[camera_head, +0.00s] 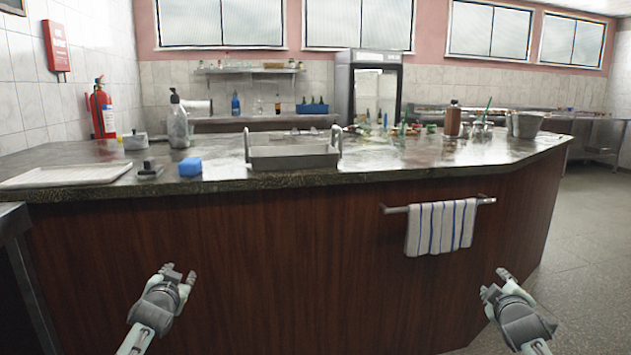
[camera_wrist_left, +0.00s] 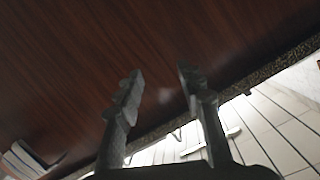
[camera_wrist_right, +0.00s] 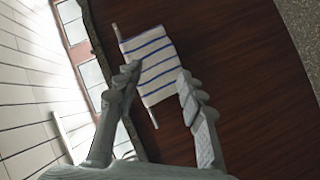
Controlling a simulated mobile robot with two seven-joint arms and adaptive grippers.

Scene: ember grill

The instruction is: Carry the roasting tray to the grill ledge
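The roasting tray (camera_head: 291,155) is a grey metal pan with an upright handle at each end. It stands on the dark stone counter near its front edge, left of centre in the head view. My left gripper (camera_head: 180,277) is open and empty, low in front of the wood counter front. In the left wrist view its two fingers (camera_wrist_left: 158,85) stand apart with nothing between them. My right gripper (camera_head: 493,283) is open and empty, below and right of the hanging towel. Its parted fingers also show in the right wrist view (camera_wrist_right: 158,80). I cannot identify the grill ledge.
A striped towel (camera_head: 440,227) hangs on a rail on the counter front. A blue sponge (camera_head: 190,167), soap bottle (camera_head: 178,125) and white board (camera_head: 66,176) are left of the tray. A brown bottle (camera_head: 453,119) and metal bucket (camera_head: 525,124) stand at right. Floor at far right is clear.

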